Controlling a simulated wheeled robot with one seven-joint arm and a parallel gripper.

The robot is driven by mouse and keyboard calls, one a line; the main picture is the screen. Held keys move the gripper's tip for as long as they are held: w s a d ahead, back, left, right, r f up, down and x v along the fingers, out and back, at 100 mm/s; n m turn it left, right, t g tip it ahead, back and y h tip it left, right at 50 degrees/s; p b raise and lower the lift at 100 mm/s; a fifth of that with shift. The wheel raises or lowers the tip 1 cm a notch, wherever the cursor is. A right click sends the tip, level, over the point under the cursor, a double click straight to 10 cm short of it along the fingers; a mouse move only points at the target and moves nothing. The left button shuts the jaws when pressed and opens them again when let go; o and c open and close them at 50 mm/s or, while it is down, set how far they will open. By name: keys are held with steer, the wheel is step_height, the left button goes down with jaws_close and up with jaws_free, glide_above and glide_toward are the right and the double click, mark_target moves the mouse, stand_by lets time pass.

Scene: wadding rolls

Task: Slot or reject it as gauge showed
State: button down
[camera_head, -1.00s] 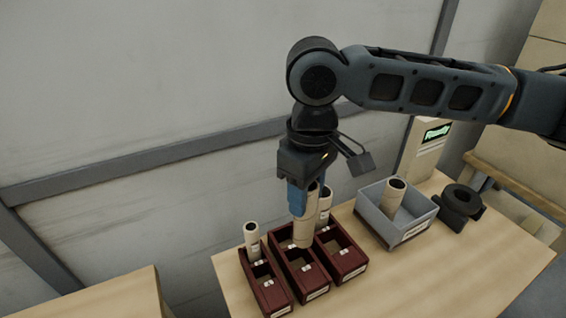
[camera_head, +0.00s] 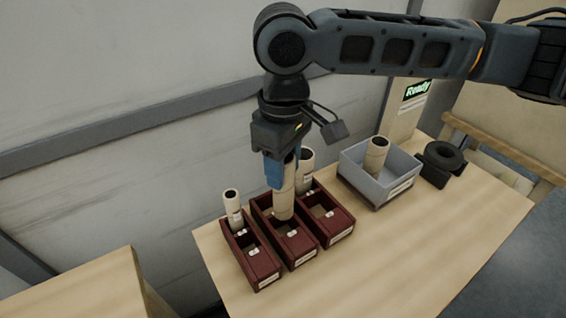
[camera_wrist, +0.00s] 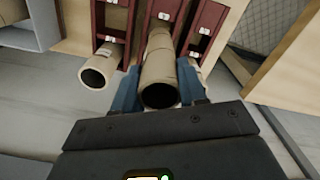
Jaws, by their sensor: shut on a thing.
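My gripper (camera_head: 281,172) has blue fingers and is shut on a tan wadding roll (camera_head: 284,198), which hangs about upright with its lower end at the middle dark red bin (camera_head: 297,252). I cannot tell whether it touches the bin floor. In the wrist view the held roll (camera_wrist: 159,72) sits between the blue fingers. Other rolls stand in the left red bin (camera_head: 262,270) and the right red bin (camera_head: 338,226): a thinner roll (camera_head: 233,208) and a wider roll (camera_head: 305,165). A grey bin (camera_head: 378,188) holds another roll (camera_head: 376,155). The gauge (camera_head: 418,92) screen reads "Ready".
A black ring-shaped fixture (camera_head: 440,163) stands right of the grey bin. The wooden table (camera_head: 420,235) is clear at the front right. A wall stands close behind the bins. Another wooden surface (camera_head: 85,290) is at lower left.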

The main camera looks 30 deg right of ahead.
mark_target(283, 195)
steer(key=shift+f+b, duration=1.75)
steer(key=shift+f, duration=2.1)
steer(key=c, duration=0.5)
jaws_free()
steer(key=shift+c, duration=0.2)
